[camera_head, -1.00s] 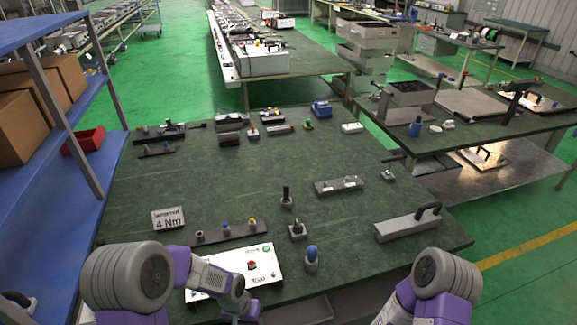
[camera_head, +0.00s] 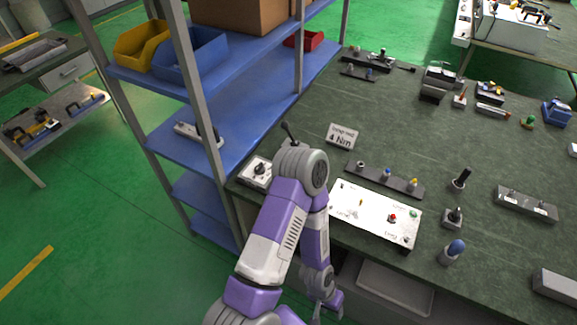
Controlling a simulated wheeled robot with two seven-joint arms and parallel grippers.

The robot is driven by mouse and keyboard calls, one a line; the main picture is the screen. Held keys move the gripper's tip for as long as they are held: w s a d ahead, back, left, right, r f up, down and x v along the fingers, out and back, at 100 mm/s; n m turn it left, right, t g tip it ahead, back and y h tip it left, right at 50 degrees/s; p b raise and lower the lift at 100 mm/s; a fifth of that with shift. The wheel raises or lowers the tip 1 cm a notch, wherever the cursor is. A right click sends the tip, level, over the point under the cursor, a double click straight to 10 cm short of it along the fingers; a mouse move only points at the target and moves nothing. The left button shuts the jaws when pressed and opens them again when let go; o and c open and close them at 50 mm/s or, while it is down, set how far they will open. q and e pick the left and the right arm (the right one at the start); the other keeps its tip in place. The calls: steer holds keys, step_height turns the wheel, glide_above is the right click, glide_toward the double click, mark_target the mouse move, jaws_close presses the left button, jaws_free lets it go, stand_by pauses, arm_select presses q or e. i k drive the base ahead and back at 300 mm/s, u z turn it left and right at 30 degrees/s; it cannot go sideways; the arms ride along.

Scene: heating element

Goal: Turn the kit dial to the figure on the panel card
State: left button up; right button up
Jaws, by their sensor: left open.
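A white box with a dark round knob (camera_head: 257,172) sits at the table's left edge, partly hidden by my left arm. A white panel (camera_head: 375,215) with a red button and small printing lies at the front edge. I cannot tell which part is the kit dial. My left gripper (camera_head: 323,297) is open, small in view, hanging low in front of the table edge and below the white panel. It touches neither. My right gripper is out of view.
A dark strip with several coloured knobs (camera_head: 385,178) lies behind the white panel. Upright grey pieces (camera_head: 453,251) stand to its right. A blue shelf rack (camera_head: 240,115) rises close on the left. A pale tray (camera_head: 396,288) is below the table edge.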

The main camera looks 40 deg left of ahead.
mark_target(260, 168)
steer(key=u, duration=1.65)
